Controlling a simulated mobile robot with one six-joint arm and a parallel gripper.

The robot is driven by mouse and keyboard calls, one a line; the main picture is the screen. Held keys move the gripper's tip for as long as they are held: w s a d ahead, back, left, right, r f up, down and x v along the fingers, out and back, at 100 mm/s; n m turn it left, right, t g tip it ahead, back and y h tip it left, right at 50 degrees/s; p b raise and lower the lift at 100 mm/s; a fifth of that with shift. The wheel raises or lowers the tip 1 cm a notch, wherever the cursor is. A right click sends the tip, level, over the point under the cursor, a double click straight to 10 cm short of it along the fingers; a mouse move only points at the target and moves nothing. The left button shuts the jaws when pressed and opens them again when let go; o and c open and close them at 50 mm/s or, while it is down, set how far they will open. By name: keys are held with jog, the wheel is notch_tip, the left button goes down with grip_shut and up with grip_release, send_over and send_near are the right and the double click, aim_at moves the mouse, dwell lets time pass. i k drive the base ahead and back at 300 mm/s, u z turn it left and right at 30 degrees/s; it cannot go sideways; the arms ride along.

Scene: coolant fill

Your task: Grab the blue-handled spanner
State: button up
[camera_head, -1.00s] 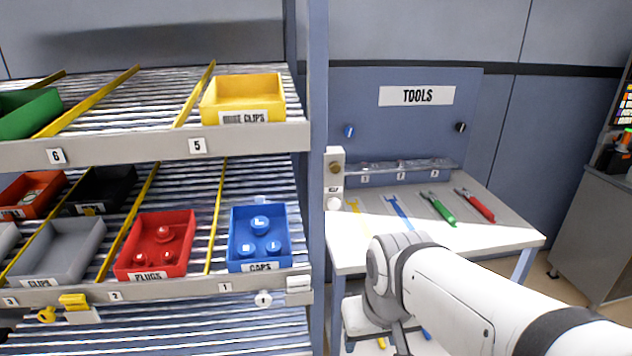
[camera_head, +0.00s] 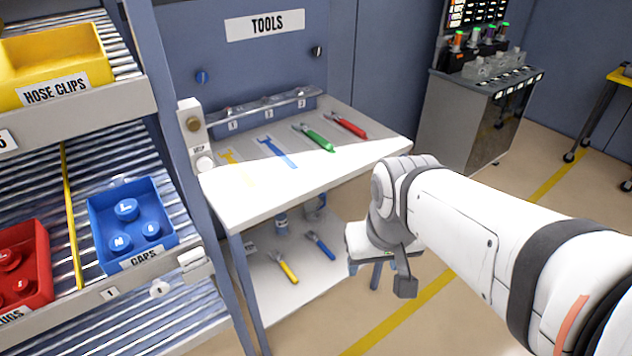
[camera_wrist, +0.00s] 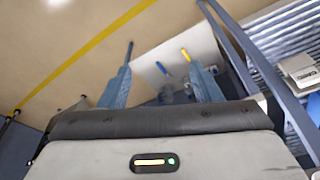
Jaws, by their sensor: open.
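The blue-handled spanner (camera_head: 320,246) lies on the white lower shelf of the tools table, right of a yellow-handled spanner (camera_head: 286,268). In the wrist view, its blue handle (camera_wrist: 162,69) shows between and beyond the two fingers of my gripper (camera_wrist: 160,68), with the yellow handle (camera_wrist: 186,55) close by. My gripper is open and empty, apart from the spanner. In the head view my wrist is right of the lower shelf and my fingers are mostly hidden. On the tabletop, a blue spanner shape (camera_head: 277,152) appears to be a flat marking.
The white tabletop (camera_head: 235,208) lies above the lower shelf, with green (camera_head: 316,139) and red (camera_head: 348,125) spanners on it. A table leg (camera_head: 246,290) stands at the front left. A bin rack with a blue caps bin (camera_head: 130,222) is at left. Open floor lies to the right.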

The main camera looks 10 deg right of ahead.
aim_at(319, 242)
jog(key=u, duration=1.65)
jog(key=k, duration=0.9)
jog(key=z, duration=1.35)
jog(key=i, duration=0.5)
jog(key=u, duration=0.05)
